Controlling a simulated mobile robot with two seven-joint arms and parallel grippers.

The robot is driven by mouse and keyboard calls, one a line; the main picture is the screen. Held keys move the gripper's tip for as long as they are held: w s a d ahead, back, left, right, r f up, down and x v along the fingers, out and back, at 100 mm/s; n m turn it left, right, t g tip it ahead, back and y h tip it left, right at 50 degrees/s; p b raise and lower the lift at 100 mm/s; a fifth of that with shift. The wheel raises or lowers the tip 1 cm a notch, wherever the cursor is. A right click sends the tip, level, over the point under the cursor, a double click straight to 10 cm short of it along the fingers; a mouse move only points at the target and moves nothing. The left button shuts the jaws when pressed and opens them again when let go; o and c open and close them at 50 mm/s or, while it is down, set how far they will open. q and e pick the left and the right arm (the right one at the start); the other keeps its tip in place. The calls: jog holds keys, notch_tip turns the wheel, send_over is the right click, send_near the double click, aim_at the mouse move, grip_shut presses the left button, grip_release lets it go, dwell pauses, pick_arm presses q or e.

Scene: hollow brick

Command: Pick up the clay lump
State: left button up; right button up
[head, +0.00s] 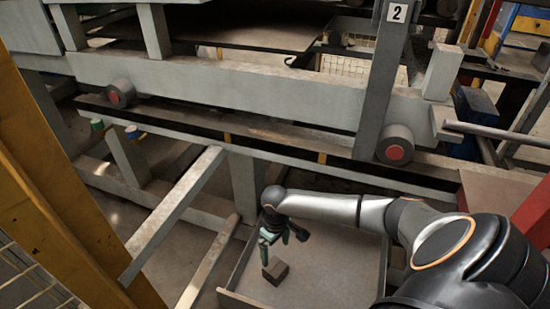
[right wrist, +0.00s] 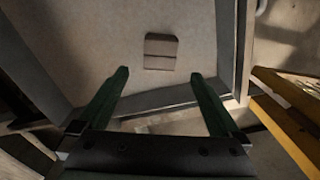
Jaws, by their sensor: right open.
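The clay lump (head: 276,272) is a small dark brown block lying on the floor of a shallow grey tray (head: 335,265). In the right wrist view the lump (right wrist: 160,52) shows a darker top and a paler side, beyond the fingertips. My right gripper (head: 271,237) is above the lump, pointing down, with its green fingers apart. In the right wrist view the open fingers (right wrist: 160,75) have nothing between them, and the lump sits ahead of the gap. My left gripper is not in either view.
The tray's raised rim (right wrist: 175,98) stands close to the lump. A grey machine beam (head: 250,85) and a post marked 2 (head: 385,80) stand behind my right arm. A yellow post (head: 60,190) rises at the left. The tray floor right of the lump is clear.

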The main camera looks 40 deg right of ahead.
aim_at(275, 267)
notch_tip(275, 267, down, 6)
jog(key=b, duration=0.3)
jog(key=shift+a+f, duration=0.1)
jog(key=shift+f, duration=0.1)
notch_tip(275, 267, down, 5)
jog(key=b, duration=0.4)
jog(key=shift+f, duration=0.2)
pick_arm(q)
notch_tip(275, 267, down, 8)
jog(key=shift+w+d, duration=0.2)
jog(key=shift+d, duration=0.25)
pick_arm(e)
jog(key=shift+r, duration=0.1)
jog(key=shift+c, duration=1.4)
jog(key=c, duration=1.2)
jog(key=shift+r, duration=0.1)
